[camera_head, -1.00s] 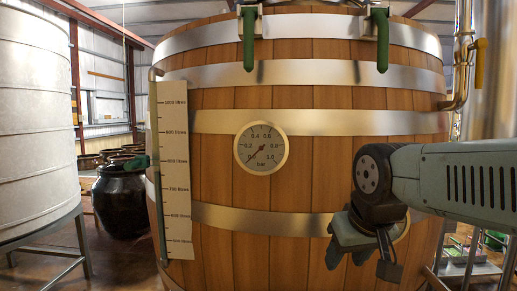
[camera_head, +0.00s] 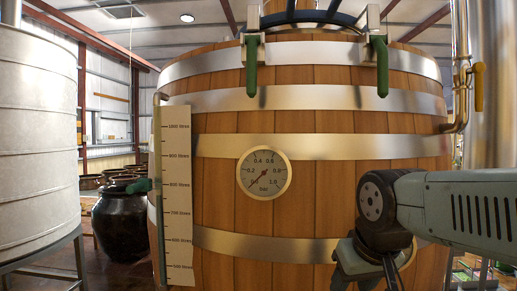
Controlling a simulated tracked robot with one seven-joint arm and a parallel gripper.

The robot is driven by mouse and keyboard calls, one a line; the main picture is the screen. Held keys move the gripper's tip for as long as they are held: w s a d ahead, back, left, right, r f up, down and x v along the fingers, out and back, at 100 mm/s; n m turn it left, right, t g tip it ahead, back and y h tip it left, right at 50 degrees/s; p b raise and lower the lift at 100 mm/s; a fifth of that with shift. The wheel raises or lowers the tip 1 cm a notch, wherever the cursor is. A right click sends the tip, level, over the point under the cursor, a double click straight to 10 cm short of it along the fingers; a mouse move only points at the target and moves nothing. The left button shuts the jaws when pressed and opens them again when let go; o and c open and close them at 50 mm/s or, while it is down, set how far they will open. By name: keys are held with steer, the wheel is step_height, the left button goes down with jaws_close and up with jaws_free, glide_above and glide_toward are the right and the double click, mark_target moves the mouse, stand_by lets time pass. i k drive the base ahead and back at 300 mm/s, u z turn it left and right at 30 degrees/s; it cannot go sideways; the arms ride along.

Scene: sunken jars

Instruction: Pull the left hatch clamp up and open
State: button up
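The left hatch clamp (camera_head: 251,66) is a green handle on a pale metal bracket at the top rim of the wooden vat (camera_head: 310,215). Its handle hangs straight down over the upper steel bands. A matching right clamp (camera_head: 380,66) hangs down the same way. My gripper (camera_head: 368,280) is at the bottom right, in front of the vat and well below both clamps, apart from them. It points down and its fingertips are cut off by the lower edge, so its opening is unclear.
A round pressure gauge (camera_head: 264,173) and a litre scale (camera_head: 177,205) are on the vat front. A metal pipe with a yellow handle (camera_head: 478,87) runs up the right side. A pale tank (camera_head: 38,140) and dark jars (camera_head: 122,225) stand left. The space before the clamps is clear.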

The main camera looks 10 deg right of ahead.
mark_target(252, 41)
steer(key=u, duration=0.4)
steer(key=k, duration=1.15)
steer(key=z, duration=0.7)
steer(key=i, duration=1)
steer(key=u, duration=0.05)
